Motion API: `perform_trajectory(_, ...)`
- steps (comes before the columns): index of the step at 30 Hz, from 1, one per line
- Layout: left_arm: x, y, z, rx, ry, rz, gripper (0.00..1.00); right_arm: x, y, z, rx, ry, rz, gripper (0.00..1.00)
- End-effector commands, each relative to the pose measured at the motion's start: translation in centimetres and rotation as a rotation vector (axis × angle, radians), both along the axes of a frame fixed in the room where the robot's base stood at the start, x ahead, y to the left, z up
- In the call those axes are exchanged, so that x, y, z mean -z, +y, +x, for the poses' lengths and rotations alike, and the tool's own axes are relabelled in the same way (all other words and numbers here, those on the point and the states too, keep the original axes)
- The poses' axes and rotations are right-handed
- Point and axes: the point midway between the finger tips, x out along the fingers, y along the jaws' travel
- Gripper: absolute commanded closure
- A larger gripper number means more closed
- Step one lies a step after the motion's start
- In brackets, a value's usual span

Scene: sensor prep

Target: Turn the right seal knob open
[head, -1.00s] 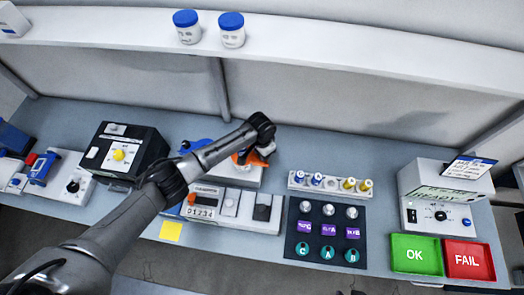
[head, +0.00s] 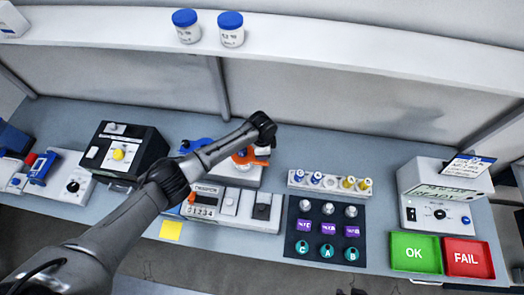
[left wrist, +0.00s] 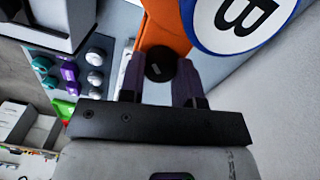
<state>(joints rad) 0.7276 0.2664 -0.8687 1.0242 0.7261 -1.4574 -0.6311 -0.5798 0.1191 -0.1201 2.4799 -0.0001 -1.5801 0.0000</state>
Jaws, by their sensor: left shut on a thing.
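The right seal knob, orange (head: 246,160), sits on the white seal fixture (head: 247,178) at the middle of the bench, partly covered by my left wrist. In the left wrist view the orange knob (left wrist: 165,34) passes between the fingers of my left gripper (left wrist: 160,70), with a dark round piece at its middle. The gripper is shut on the knob. A blue-ringed white disc marked B (left wrist: 238,18) is beside it. A blue knob (head: 195,145) is on the left part of the fixture. My right gripper is not in view.
A counter box (head: 203,211) stands in front of the fixture. Green OK (head: 415,267) and red FAIL (head: 468,272) trays lie further right. Bare bench is behind the rack.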

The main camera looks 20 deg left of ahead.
Motion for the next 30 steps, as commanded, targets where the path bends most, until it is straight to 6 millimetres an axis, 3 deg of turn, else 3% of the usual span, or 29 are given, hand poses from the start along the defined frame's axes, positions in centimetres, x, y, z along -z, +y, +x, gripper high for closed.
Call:
perform_trajectory(15, -0.08, -0.09, 0.02, 0.017, -0.001, -0.002, 0.93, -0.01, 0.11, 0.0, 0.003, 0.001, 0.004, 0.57)
perform_trajectory(16, -0.08, -0.09, 0.02, 0.017, -0.001, -0.002, 0.68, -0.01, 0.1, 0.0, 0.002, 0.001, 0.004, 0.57)
perform_trajectory(18, -0.08, -0.08, 0.02, 0.017, -0.001, -0.002, 0.62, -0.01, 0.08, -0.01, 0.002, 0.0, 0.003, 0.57)
perform_trajectory(24, -0.05, -0.05, 0.01, 0.016, -0.001, -0.001, 0.44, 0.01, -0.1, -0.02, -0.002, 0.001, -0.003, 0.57)
perform_trajectory(30, -0.04, -0.02, 0.0, 0.016, 0.0, -0.001, 0.44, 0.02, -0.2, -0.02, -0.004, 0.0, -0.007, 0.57)
